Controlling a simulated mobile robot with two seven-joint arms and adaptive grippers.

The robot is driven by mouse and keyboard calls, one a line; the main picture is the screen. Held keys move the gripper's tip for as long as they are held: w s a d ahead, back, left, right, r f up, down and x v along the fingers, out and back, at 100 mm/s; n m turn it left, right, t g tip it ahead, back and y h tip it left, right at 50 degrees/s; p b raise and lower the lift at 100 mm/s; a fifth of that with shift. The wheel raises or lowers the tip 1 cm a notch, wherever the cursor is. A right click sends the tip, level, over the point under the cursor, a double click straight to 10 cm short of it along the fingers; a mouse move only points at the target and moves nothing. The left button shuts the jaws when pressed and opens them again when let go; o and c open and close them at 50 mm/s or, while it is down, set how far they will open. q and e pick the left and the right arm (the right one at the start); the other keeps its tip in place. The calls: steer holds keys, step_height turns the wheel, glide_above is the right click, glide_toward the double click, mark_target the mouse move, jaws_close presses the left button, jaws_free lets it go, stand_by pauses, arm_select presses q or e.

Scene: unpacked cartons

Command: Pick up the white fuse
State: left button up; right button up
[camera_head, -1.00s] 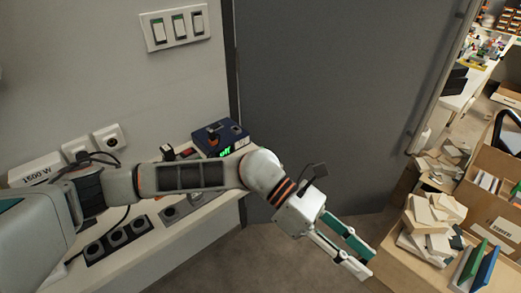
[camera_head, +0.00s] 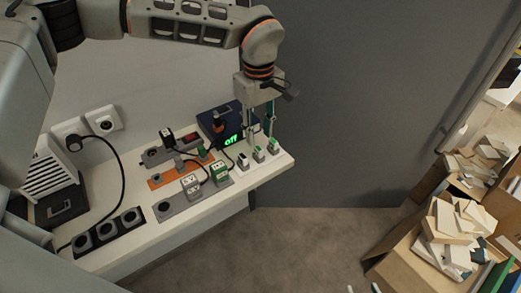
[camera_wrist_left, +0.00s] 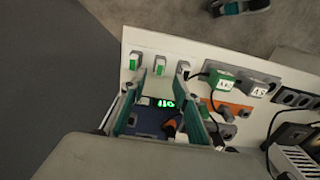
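Three small switch-like pieces with pale bodies stand in a row at the shelf's right end in the head view. The leftmost (camera_head: 243,161) looks whitest, the middle (camera_head: 259,154) and right (camera_head: 274,147) ones show green. They also show in the left wrist view, the nearest-looking one being the middle piece (camera_wrist_left: 160,66). I cannot tell for sure which is the white fuse. My left gripper (camera_head: 262,139) points down just above and behind this row, its fingers apart and empty. The wrist view shows the same open fingers (camera_wrist_left: 164,80). Two tips of my right gripper (camera_head: 363,288) show at the bottom edge, apart.
A blue box with a green "off" display (camera_head: 222,125) stands behind the row, close to my left fingers. Plugs, an orange power strip (camera_head: 165,178), grey sockets, a black socket strip (camera_head: 107,232) and cables crowd the white shelf (camera_head: 262,176). Cartons (camera_head: 415,255) stand at the right.

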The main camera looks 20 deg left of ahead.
mark_target(259, 148)
arm_select(q)
step_height(259, 148, down, 6)
steer(key=shift+w+a+f, duration=0.1)
steer(key=shift+f, duration=0.05)
jaws_close()
